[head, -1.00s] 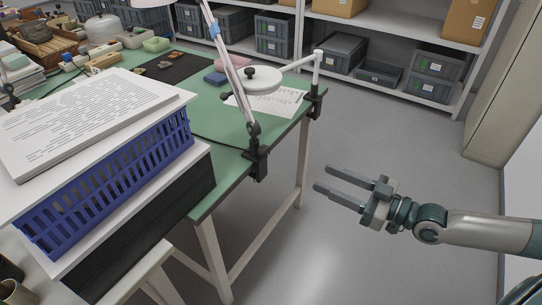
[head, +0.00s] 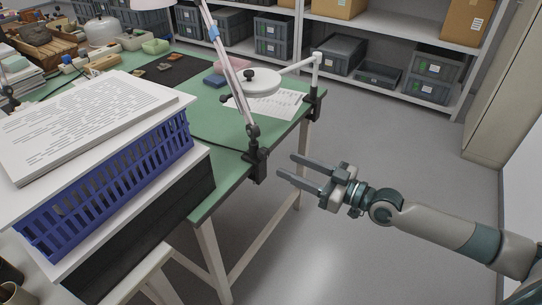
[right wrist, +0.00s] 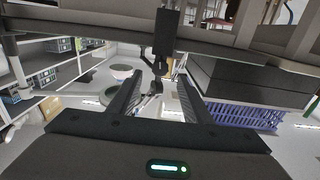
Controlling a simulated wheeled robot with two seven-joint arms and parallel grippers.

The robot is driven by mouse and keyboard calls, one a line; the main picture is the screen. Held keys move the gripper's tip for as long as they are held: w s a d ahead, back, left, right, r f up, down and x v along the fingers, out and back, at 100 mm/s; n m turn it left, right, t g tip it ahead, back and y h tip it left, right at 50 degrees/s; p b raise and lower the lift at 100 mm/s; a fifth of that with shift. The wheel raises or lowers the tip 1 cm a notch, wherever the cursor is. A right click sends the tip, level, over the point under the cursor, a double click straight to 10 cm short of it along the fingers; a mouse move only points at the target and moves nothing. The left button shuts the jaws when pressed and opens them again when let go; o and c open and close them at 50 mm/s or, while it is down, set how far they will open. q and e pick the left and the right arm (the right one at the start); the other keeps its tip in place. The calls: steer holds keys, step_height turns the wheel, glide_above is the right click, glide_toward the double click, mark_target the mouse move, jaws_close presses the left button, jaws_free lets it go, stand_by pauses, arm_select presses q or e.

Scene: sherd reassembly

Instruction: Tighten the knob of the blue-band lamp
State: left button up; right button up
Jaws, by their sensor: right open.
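The blue-band lamp (head: 232,72) stands at the right edge of the green table, its slim arm leaning up and left with a blue band near the top. Its foot has a dark joint (head: 252,132) above a black table clamp (head: 257,168); the knob is too small to tell apart. In the right wrist view the clamp (right wrist: 165,32) hangs from the top, ahead between the fingers. My right gripper (head: 286,165) is open and empty, just right of the clamp and apart from it, its fingers pointing at it. My left gripper is not in view.
A second clamped arm (head: 316,75) with a round white head (head: 260,83) stands behind, to the right. A blue basket (head: 110,190) with papers on top stands at left. The green table (head: 205,195) ends near the clamp; open floor (head: 400,150) lies to the right.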

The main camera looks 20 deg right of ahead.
mark_target(267, 156)
steer(key=p+x, duration=0.1)
steer(key=x, duration=0.5)
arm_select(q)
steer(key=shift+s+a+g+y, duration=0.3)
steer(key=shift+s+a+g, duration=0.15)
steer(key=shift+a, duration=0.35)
arm_select(e)
steer(key=shift+w+a, duration=0.45)
steer(key=shift+w, duration=0.15)
steer(key=c, duration=1.1)
